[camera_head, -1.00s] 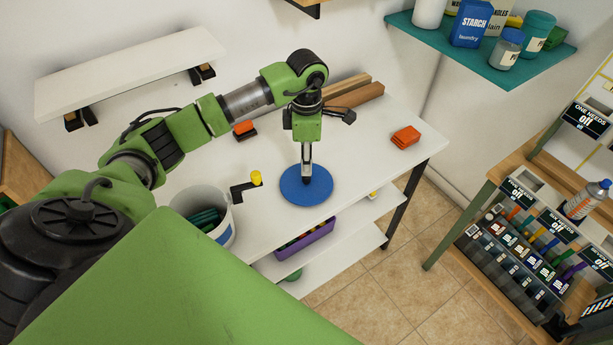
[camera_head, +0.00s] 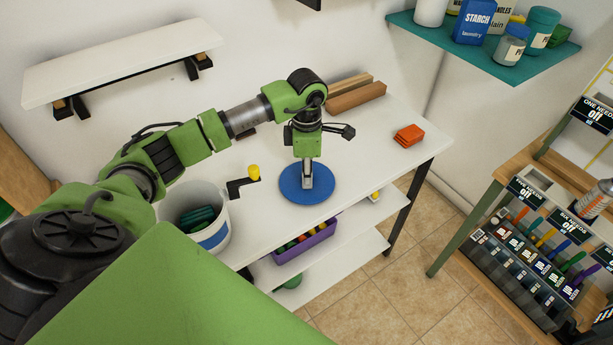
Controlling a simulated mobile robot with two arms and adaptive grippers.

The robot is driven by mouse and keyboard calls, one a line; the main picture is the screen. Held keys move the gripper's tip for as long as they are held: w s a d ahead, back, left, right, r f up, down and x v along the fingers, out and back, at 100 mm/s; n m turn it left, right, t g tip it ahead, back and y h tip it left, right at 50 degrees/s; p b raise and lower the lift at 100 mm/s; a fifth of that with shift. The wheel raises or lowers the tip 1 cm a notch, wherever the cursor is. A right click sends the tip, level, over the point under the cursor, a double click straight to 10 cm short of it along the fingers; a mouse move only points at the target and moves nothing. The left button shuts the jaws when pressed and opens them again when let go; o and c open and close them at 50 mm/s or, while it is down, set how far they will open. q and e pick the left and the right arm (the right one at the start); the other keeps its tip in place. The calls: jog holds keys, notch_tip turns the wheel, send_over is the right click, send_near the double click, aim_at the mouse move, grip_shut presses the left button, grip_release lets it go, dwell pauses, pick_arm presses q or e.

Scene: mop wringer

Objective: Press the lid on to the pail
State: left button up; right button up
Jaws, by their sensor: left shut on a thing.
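The blue round lid (camera_head: 292,189) is over the white table, right of the pail. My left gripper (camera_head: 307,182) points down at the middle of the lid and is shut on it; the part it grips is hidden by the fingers. I cannot tell whether the lid touches the table. The white pail (camera_head: 212,237) with a blue band stands open at the table's front left, with dark green things inside. A black crank with a yellow knob (camera_head: 253,172) sticks out at the pail's right side. My right gripper is not in view.
Orange blocks (camera_head: 408,135) lie at the right of the white table (camera_head: 372,140), and brown bars (camera_head: 355,96) at its back. A purple bin (camera_head: 304,243) is on the shelf below. A stocked rack (camera_head: 520,250) stands at the right.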

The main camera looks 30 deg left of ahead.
pick_arm(q)
jog(key=shift+s+f, duration=0.25)
jog(key=shift+f, duration=0.25)
grip_shut()
jog(key=shift+w+a+r+p, duration=0.1)
jog(key=shift+w+r+p, duration=0.05)
jog(key=shift+r+p, duration=0.4)
jog(key=shift+w+r+p, duration=0.15)
jog(key=shift+r+p, duration=0.2)
jog(key=shift+r, duration=0.35)
notch_tip(320, 180, up, 2)
jog(key=shift+r+p, duration=0.2)
jog(key=shift+p, duration=0.45)
notch_tip(320, 180, up, 16)
jog(key=p, duration=0.9)
jog(key=shift+f, duration=0.2)
